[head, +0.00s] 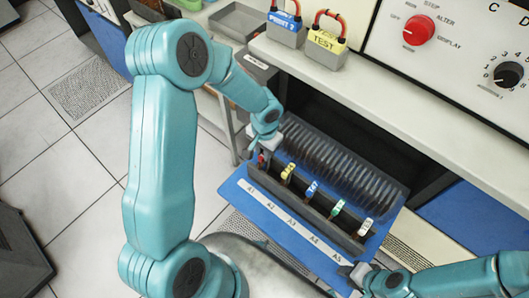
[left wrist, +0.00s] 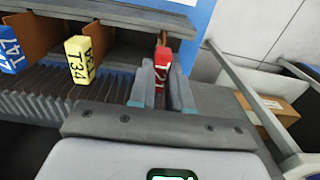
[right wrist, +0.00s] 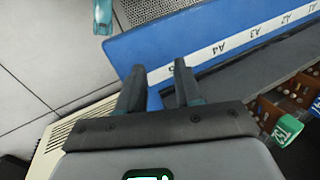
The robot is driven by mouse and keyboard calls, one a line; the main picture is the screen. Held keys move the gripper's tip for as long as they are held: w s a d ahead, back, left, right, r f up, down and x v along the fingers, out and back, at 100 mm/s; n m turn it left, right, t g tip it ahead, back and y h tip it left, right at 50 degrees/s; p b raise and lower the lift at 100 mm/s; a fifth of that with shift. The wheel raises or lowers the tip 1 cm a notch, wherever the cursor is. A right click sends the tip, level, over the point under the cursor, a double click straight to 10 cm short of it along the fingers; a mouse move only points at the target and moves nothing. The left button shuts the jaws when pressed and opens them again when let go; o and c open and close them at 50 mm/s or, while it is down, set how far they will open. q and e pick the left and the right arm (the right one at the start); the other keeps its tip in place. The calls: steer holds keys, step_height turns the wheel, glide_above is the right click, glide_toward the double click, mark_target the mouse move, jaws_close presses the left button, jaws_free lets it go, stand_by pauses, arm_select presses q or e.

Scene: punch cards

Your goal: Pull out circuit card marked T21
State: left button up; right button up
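A row of circuit cards with coloured tags stands in a dark rack in the head view. My left gripper (head: 265,146) is at the rack's left end, with its fingers on both sides of a red-tagged card (left wrist: 163,62), apparently closed on it. A green tag (head: 337,209) also begins with "T2" in the right wrist view (right wrist: 286,130). My right gripper (right wrist: 159,85) is open and empty near the blue panel's front edge.
The blue panel (head: 232,193) carries a white strip labelled A1 to A5. A white tag (head: 365,227) is at the rack's right end. Blue and yellow lock boxes (head: 324,47) stand on the counter above, beside a control panel with a red knob (head: 419,29).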

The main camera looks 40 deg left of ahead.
arm_select(q)
steer(key=shift+w, duration=0.1)
jaws_close()
steer(key=shift+r, duration=0.1)
arm_select(e)
steer(key=shift+r, duration=0.1)
